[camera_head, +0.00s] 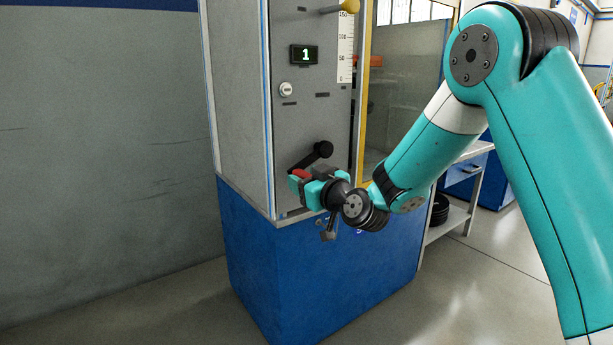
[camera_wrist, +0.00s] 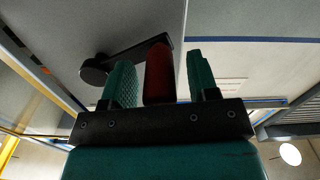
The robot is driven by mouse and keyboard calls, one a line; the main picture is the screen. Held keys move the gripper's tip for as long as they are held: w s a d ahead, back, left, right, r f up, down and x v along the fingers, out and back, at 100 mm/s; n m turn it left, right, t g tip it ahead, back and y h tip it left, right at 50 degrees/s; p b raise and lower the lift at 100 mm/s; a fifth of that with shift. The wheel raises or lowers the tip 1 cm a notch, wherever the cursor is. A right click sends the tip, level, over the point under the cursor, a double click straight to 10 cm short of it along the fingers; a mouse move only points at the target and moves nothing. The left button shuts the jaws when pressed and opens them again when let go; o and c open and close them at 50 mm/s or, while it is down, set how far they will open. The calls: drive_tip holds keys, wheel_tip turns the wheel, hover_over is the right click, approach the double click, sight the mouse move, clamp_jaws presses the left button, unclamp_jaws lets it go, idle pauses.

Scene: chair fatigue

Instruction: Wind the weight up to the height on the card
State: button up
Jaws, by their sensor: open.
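The crank on the machine's grey front panel has a black arm (camera_head: 314,158) and a red grip (camera_head: 300,173). In the wrist view the black crank arm (camera_wrist: 125,58) runs from a hub at the left to the red grip (camera_wrist: 158,75). My gripper (camera_head: 303,180) is open at the crank, and the red grip stands between its fingers (camera_wrist: 163,72), nearer the left finger, with a clear gap to the right one. A height scale (camera_head: 346,48) marked 50, 100 and 150 is above. I cannot make out the weight or the card.
A small display (camera_head: 305,55) reads 1. The blue cabinet base (camera_head: 310,270) stands below. A yellow-edged glass pane (camera_head: 403,90) is at the right. The left floor is clear.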

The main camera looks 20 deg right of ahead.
clamp_jaws()
drive_tip(key=f+b, duration=0.1)
drive_tip(key=b, duration=0.1)
drive_tip(key=shift+d+f+n+b, duration=0.15)
drive_tip(key=shift+n+b, duration=0.25)
drive_tip(key=d+f+n+b, duration=0.1)
drive_tip(key=b, duration=0.2)
drive_tip(key=n+b, duration=0.2)
drive_tip(key=b, duration=0.2)
drive_tip(key=shift+w+d+f+n, duration=0.3)
drive_tip(key=shift+d+f, duration=0.05)
drive_tip(key=shift+f, duration=0.05)
unclamp_jaws()
